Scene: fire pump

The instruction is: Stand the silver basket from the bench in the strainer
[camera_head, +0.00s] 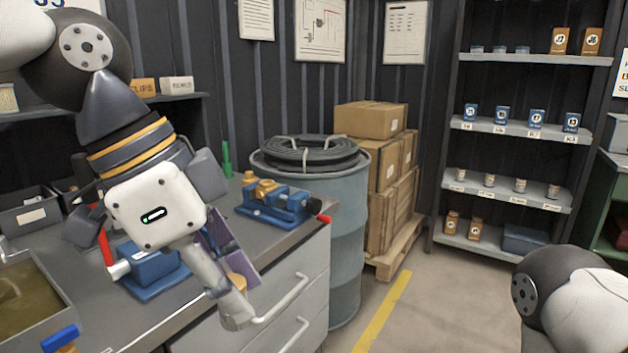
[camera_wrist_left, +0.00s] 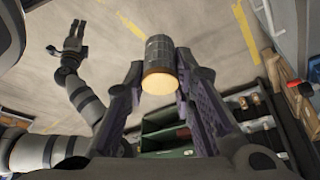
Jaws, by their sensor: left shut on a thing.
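The silver basket (camera_wrist_left: 159,52) is a mesh-walled cylinder with a cream-gold end, held between the fingertips of my left gripper (camera_wrist_left: 160,88) in the left wrist view. In the head view the left gripper (camera_head: 232,272) is shut on the basket (camera_head: 236,309), in front of the bench's drawers and tilted down to the right. I cannot tell for certain which fitting is the strainer; a blue fitting (camera_head: 152,268) stands on the bench behind the gripper, partly hidden. My right gripper (camera_wrist_left: 74,36) shows small in the wrist view, apparently open and empty.
An open tray (camera_head: 35,300) is at left. A drum (camera_head: 345,220) with coiled hose, boxes (camera_head: 385,150) and shelves stand behind. The floor at right is clear.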

